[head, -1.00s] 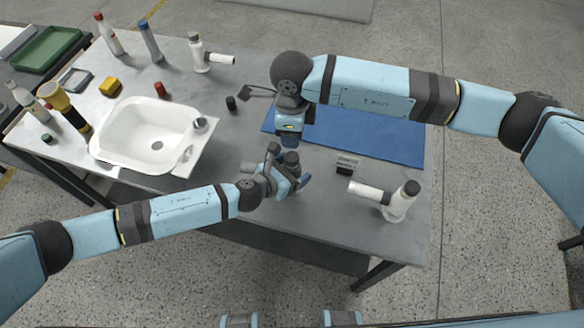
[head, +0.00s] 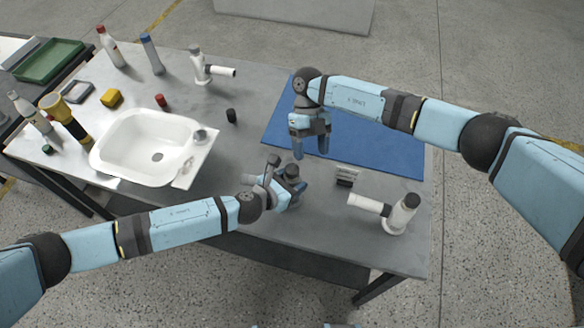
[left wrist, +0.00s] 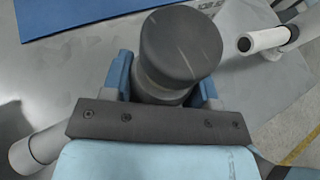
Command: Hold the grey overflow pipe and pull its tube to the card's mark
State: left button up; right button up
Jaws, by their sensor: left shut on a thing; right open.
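The grey overflow pipe (head: 292,171) stands near the table's front edge, its dark cap on top. My left gripper (head: 288,188) is shut around its body. In the left wrist view the dark round cap (left wrist: 180,48) rises between the blue fingers, and a grey tube end (left wrist: 36,150) sticks out at lower left. The pipe's lower part is hidden by my gripper. My right gripper (head: 310,147) is open and empty, fingers down over the blue mat's left part, behind the pipe and apart from it.
A white overflow pipe (head: 401,212) with a dark cap stands right of the card; another (head: 199,66) stands at the back. A white basin (head: 130,150) fills the left. The blue mat (head: 390,150) is mostly bare. A black cap (head: 231,115) lies left of it.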

aim_at(292, 169)
jog(key=w+d+f+m+g+y, duration=0.25)
jog(key=d+m+g+y, duration=0.2)
jog(key=m+y, duration=1)
jog(key=shift+h, duration=0.35)
jog(key=x, duration=1.2)
jog(key=shift+w+a+r, duration=0.25)
jog(key=shift+r, duration=0.15)
